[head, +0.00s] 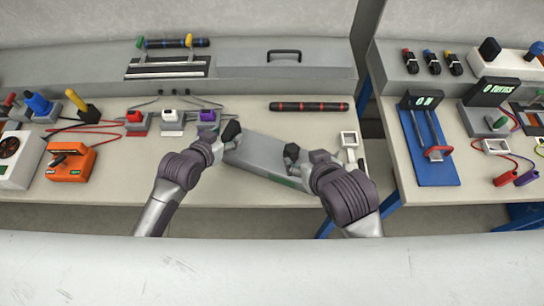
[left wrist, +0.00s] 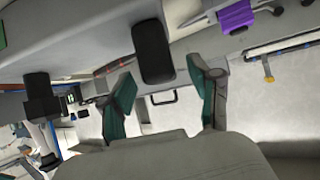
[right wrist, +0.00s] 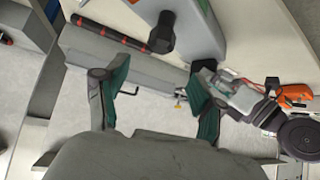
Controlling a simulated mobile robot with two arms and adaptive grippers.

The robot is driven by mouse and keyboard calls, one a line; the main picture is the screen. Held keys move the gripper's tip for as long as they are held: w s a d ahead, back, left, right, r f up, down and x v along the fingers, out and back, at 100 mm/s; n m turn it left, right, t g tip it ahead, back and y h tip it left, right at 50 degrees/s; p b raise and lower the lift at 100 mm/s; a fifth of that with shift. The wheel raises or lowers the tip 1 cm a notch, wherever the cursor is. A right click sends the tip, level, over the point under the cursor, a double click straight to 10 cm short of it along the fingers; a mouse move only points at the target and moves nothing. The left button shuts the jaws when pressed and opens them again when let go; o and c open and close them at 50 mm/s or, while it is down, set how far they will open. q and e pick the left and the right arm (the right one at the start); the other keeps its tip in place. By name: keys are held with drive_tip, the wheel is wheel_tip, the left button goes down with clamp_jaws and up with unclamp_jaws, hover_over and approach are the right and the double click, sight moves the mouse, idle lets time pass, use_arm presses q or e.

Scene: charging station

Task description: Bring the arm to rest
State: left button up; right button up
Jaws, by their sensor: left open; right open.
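My left gripper (head: 222,141) is over the left part of a grey box (head: 262,153) lying at an angle on the bench. In the left wrist view its teal-padded fingers (left wrist: 162,75) are spread wide, with a black handle (left wrist: 153,50) just beyond their tips. My right gripper (head: 308,162) is near the box's right end. In the right wrist view its fingers (right wrist: 157,72) are spread and empty, with a black knob (right wrist: 162,35) ahead of them. Whether either gripper touches the box is unclear.
A black and red rod (head: 309,106) lies behind the box. Switches, including a purple one (head: 207,116), stand behind the left arm. An orange device (head: 72,162) is at the left. A blue board (head: 428,145) is on the right bench.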

use_arm(q)
drive_tip(key=v, duration=0.8)
drive_tip(key=shift+s, duration=0.25)
drive_tip(key=shift+a, duration=0.1)
use_arm(e)
drive_tip(key=shift+s, duration=0.1)
